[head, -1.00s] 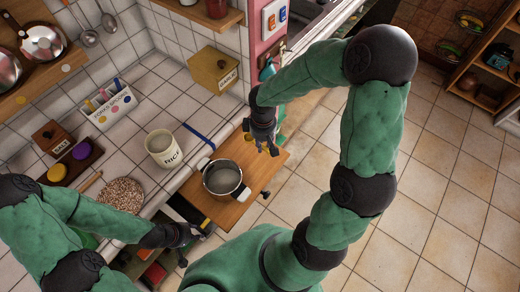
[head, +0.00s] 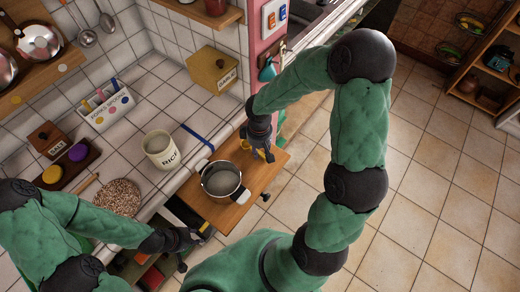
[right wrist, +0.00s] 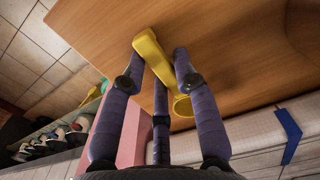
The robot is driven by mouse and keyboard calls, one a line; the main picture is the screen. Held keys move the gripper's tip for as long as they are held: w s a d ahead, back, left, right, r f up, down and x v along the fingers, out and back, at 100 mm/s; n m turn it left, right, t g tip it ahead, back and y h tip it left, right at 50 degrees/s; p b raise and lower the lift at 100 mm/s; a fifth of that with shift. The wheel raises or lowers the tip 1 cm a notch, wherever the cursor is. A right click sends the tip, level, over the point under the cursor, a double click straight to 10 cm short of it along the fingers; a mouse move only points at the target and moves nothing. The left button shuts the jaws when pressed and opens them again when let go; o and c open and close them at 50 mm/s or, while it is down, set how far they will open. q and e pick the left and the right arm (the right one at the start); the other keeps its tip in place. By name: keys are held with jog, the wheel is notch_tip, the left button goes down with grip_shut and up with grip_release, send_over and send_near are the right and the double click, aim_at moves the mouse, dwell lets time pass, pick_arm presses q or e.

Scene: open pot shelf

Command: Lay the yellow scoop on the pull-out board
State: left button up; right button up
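The yellow scoop (right wrist: 151,47) is among the fingers of my right gripper (right wrist: 159,66) in the right wrist view, its handle between the fingertips and its round bowl beside the right finger. The gripper appears shut on it. In the head view the right gripper (head: 259,153) is at the far right part of the wooden pull-out board (head: 262,183), with bits of yellow showing at its fingers. Whether the scoop touches the board is unclear. My left gripper (head: 190,244) is below the board's near left side, by the open drawer; its fingers are too small to read.
A metal pot (head: 222,180) stands on the board, left of the right gripper. The rice canister (head: 160,149), a round speckled mat (head: 118,198) and a blue strip (head: 198,137) are on the tiled counter. A pink wall edge (head: 262,40) rises behind the right gripper.

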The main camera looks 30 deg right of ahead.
aim_at(260, 151)
jog(key=shift+o, duration=0.4)
jog(key=shift+r, duration=0.15)
jog(key=shift+r+p, duration=0.3)
jog(key=shift+r, duration=0.05)
notch_tip(260, 151, up, 12)
jog(key=p, duration=0.3)
jog(key=shift+f+p, duration=0.25)
jog(key=shift+p, duration=0.05)
jog(key=shift+w, duration=0.1)
dwell(0.7)
